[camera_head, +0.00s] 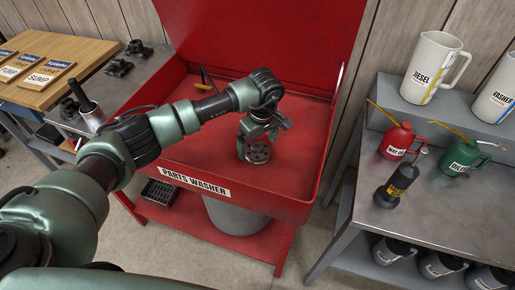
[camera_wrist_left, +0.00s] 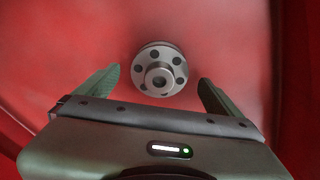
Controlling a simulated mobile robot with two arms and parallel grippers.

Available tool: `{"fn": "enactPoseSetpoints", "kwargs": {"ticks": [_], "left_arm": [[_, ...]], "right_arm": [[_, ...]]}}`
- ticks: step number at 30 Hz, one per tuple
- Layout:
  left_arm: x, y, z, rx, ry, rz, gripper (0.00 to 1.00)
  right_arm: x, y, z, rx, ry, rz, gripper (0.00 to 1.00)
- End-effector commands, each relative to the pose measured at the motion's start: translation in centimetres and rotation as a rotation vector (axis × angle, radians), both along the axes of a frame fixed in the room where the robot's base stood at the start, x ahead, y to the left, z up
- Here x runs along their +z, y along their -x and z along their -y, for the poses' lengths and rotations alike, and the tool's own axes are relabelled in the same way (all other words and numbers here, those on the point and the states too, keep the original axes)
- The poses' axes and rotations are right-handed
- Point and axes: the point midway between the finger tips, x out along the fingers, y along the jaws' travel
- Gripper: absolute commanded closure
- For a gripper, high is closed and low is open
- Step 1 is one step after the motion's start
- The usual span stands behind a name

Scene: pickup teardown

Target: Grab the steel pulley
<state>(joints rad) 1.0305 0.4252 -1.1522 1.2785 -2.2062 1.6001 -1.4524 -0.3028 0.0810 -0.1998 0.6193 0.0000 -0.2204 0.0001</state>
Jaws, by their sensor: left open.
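The steel pulley (camera_wrist_left: 160,70) is a grey round disc with a ring of dark holes and a raised hub. It lies on the red floor of the parts washer (camera_head: 300,178). In the head view the pulley (camera_head: 257,153) shows just under my left gripper (camera_head: 262,125), which partly hides it. In the left wrist view the two green fingers of my left gripper (camera_wrist_left: 160,92) stand apart, one on each side of the pulley, with nothing between them in their grip. The pulley appears a little beyond the fingertips. My right gripper is not seen.
The washer's red walls surround the pulley. A yellow-and-black handled tool (camera_head: 206,80) lies at its back left. A wooden-topped bench (camera_head: 50,60) stands left. A grey bench (camera_head: 430,215) at right holds a red oil can (camera_head: 396,142), a green one (camera_head: 462,157) and white jugs (camera_head: 433,68).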

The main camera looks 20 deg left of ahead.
Motion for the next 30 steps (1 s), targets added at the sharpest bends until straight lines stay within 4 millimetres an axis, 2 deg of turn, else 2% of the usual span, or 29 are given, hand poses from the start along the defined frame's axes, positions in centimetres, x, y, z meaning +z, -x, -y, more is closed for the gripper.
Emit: {"fn": "enactPoseSetpoints", "kwargs": {"ticks": [5, 11, 12, 21, 22, 23, 30], "left_arm": [[-1.6, -0.2, -0.2, 0.002, 0.001, 0.001, 0.04], [-1.7, -0.2, -0.2, 0.001, 0.001, 0.002, 0.04], [-1.7, -0.2, -0.2, 0.001, 0.001, 0.002, 0.06], [-1.7, -0.2, -0.2, 0.001, 0.001, 0.002, 0.90], [-1.6, -0.3, -0.2, 0.001, 0.002, 0.004, 0.92], [-1.6, -0.3, -0.2, 0.001, 0.002, 0.004, 0.98], [-1.4, -0.3, -0.2, 0.000, 0.002, 0.005, 0.98]], "right_arm": [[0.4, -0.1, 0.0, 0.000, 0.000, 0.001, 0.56], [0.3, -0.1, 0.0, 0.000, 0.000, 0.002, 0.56], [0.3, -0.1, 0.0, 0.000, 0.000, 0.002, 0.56], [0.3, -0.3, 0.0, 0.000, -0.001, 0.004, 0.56], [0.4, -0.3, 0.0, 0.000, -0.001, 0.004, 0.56], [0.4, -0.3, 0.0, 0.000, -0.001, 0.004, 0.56], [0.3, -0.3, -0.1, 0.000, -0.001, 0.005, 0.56]]}}
